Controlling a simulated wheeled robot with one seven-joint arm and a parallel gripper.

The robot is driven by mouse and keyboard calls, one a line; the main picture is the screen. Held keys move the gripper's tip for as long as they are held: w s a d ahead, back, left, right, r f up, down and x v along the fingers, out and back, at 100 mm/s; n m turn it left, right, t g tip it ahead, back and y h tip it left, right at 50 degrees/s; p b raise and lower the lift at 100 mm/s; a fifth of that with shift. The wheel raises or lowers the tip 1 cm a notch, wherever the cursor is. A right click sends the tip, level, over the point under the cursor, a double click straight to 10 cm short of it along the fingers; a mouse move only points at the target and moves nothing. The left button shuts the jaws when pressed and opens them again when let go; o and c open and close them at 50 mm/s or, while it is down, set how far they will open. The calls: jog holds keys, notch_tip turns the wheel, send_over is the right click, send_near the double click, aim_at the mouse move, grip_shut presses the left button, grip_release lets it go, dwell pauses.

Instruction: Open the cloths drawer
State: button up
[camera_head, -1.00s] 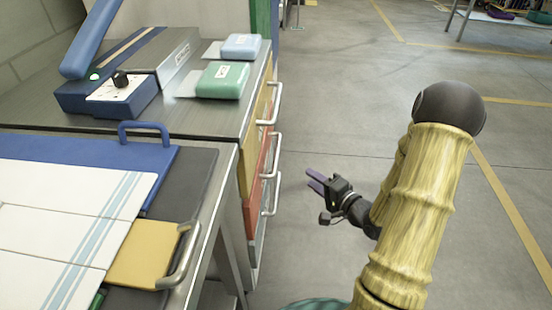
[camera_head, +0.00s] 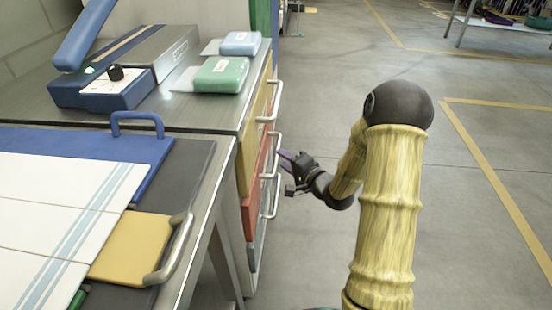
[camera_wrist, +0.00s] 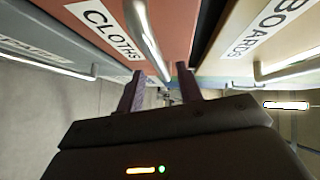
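The cloths drawer is the red drawer (camera_head: 254,172) in the middle of the cabinet's front, and it looks closed. In the wrist view its red front (camera_wrist: 176,25) carries a white CLOTHS label (camera_wrist: 103,26). Its metal bar handle (camera_wrist: 145,35) runs down the picture toward the space between my fingers. My gripper (camera_head: 285,156) is open and empty, close to the handle on the cabinet's right side. In the wrist view its two dark purple fingers (camera_wrist: 160,84) stand apart, one each side of the handle's line. I cannot tell whether they touch the handle.
A yellow drawer labelled BOARDS (camera_wrist: 265,30) lies above, and a grey drawer (camera_wrist: 45,40) below; both have bar handles. A steel bench with a yellow board (camera_head: 130,245) stands at the near left. The floor (camera_head: 480,200) to the right is open.

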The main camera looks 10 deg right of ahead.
aim_at(276, 155)
jog(key=b+x, duration=0.1)
jog(key=x, duration=0.3)
jog(key=shift+w+a+f, duration=0.15)
jog(key=shift+w+a, duration=0.05)
jog(key=shift+w, duration=0.1)
grip_shut()
